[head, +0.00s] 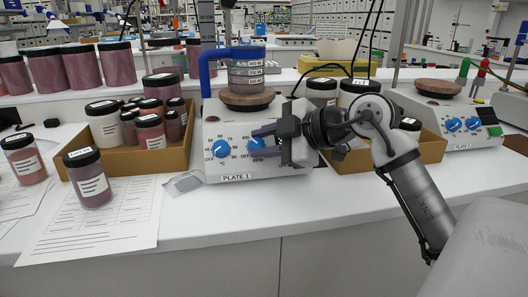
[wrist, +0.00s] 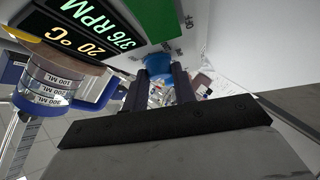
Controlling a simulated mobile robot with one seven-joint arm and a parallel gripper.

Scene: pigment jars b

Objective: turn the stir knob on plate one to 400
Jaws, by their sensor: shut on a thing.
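Plate one (head: 224,178) is a white hotplate labelled PLATE 1 in the head view, with two blue knobs. Its right knob, the stir knob (head: 255,142), has RPM marked below it. My gripper (head: 261,142) reaches in from the right with its fingers either side of this knob, shut on it. In the wrist view the blue stir knob (wrist: 154,63) shows between the fingertips, partly hidden by them. The display (wrist: 92,27) reads 376 RPM and 20 °C. The left knob (head: 221,148) is marked in °C and stands free.
A graduated beaker (head: 247,76) sits on plate one's round top, beside a blue tube (head: 205,72). A cardboard tray (head: 178,157) of pigment jars stands left, with another tray behind my wrist. Plate two (head: 458,138) is far right.

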